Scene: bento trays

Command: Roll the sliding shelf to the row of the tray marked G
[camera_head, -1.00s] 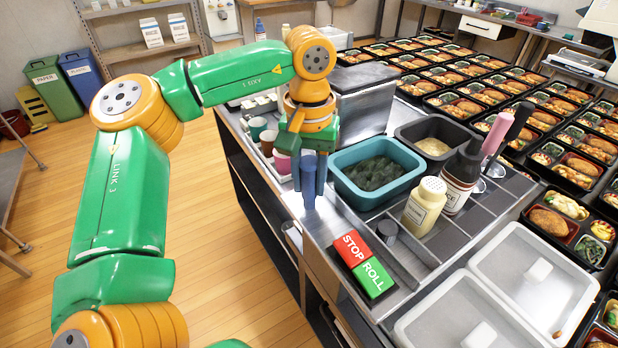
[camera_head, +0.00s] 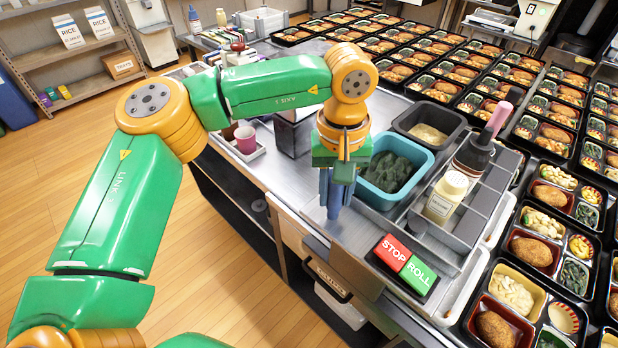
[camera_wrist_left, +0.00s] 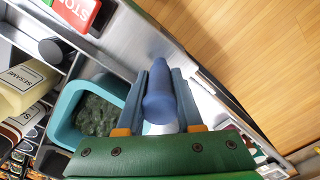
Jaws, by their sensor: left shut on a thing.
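My left gripper (camera_head: 336,185) points down at the near edge of the metal counter (camera_head: 285,180), left of the button panel. It is shut on a blue rounded peg (camera_wrist_left: 160,95), whose lower end (camera_head: 333,208) shows below the fingers. The panel has a red STOP button (camera_head: 391,252) and a green ROLL button (camera_head: 418,274). The peg is apart from both. The STOP button (camera_wrist_left: 80,12) also shows in the left wrist view. Rows of filled bento trays (camera_head: 538,235) stand at the right. I see no readable G mark. My right gripper is not in view.
Behind the panel stand a teal tub (camera_head: 428,160) of dark greens, a grey tub (camera_head: 457,124), a cream sesame shaker (camera_head: 446,198) and a dark bottle (camera_head: 474,155). Open wooden floor (camera_head: 195,290) lies at the left.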

